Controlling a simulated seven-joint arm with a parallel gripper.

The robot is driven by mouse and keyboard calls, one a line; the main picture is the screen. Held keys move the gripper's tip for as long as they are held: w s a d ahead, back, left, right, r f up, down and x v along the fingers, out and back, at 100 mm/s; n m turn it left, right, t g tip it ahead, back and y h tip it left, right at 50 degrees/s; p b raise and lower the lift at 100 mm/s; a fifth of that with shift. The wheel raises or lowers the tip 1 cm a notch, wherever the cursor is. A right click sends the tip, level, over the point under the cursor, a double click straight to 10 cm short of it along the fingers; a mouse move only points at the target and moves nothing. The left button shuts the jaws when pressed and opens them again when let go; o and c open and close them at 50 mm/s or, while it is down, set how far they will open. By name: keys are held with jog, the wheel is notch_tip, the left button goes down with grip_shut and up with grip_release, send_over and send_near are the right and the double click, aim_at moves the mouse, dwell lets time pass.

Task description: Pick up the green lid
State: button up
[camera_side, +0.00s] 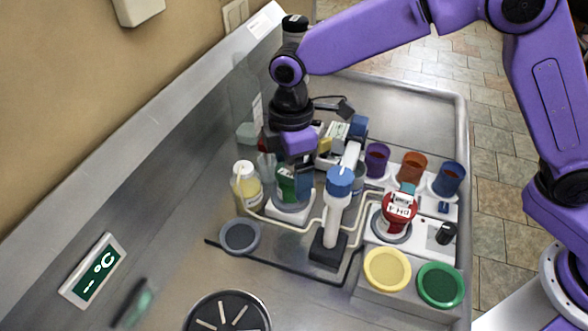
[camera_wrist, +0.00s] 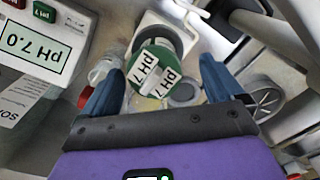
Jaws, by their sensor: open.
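A round green lid (camera_side: 440,285) lies on the grey holder at the front right in the side view, beside a yellow lid (camera_side: 387,269). A second green piece with white "pH 7" labels stands on a white base under my gripper; it shows in the side view (camera_side: 286,182) and in the wrist view (camera_wrist: 151,72). My gripper (camera_side: 290,178) is open, pointing down over this pH 7 piece, away from the flat green lid. In the wrist view the blue fingers of my gripper (camera_wrist: 161,66) stand apart on either side of it. Whether they touch it, I cannot tell.
A white stand with a blue top (camera_side: 341,181) rises close right of my gripper. Purple (camera_side: 377,158), orange (camera_side: 412,166) and blue (camera_side: 449,179) cups stand at the right, with a red pH 4 piece (camera_side: 398,208) before them. A yellowish bottle (camera_side: 246,187) is left.

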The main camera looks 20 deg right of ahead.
jog(key=c, duration=1.2)
jog(key=shift+r, duration=0.15)
